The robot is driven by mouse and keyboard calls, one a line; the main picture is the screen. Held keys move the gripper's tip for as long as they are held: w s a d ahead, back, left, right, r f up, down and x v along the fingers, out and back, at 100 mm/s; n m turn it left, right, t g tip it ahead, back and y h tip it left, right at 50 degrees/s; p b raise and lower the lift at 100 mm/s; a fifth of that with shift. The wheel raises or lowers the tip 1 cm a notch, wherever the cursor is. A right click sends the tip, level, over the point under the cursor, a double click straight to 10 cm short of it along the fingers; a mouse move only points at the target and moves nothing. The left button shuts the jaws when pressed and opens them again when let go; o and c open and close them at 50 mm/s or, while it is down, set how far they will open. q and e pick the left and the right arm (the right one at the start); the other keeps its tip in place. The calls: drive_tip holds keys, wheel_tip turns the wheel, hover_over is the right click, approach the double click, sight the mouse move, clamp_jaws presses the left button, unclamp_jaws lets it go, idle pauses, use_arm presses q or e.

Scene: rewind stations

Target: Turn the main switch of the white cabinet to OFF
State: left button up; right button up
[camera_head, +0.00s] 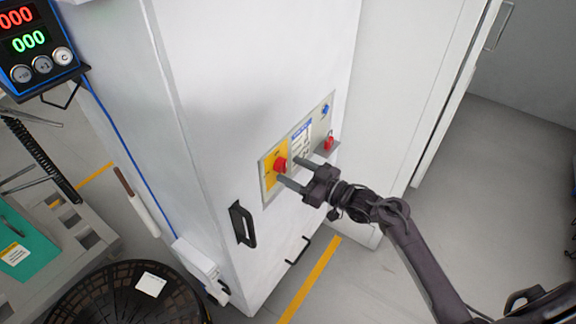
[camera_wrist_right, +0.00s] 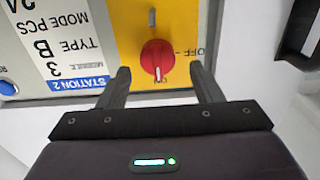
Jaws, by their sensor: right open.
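The white cabinet (camera_head: 245,75) stands in the middle of the head view. Its panel carries a red rotary switch (camera_head: 280,164) on a yellow plate (camera_head: 269,178). In the right wrist view, which is upside down, the red switch (camera_wrist_right: 157,60) has its white mark pointing at the ON label; the OFF label (camera_wrist_right: 201,51) is to the right. My right gripper (camera_head: 288,169) is open in front of the panel. In the wrist view its fingertips (camera_wrist_right: 160,70) are on either side of the switch's lower part, apart from it. My left gripper is out of view.
A small red object (camera_head: 329,143) sits on a ledge at the panel's right. A black door handle (camera_head: 243,224) is below left. A counter box (camera_head: 38,45) is at top left, and a round black basket (camera_head: 105,295) is at bottom left. Floor is clear at right.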

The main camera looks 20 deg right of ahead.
sight(282, 166)
drive_tip(key=shift+x, duration=1.1)
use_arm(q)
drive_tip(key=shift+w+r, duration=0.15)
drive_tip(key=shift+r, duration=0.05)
use_arm(e)
drive_tip(key=shift+w, duration=0.1)
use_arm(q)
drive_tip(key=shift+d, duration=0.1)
use_arm(e)
drive_tip(key=c, duration=1)
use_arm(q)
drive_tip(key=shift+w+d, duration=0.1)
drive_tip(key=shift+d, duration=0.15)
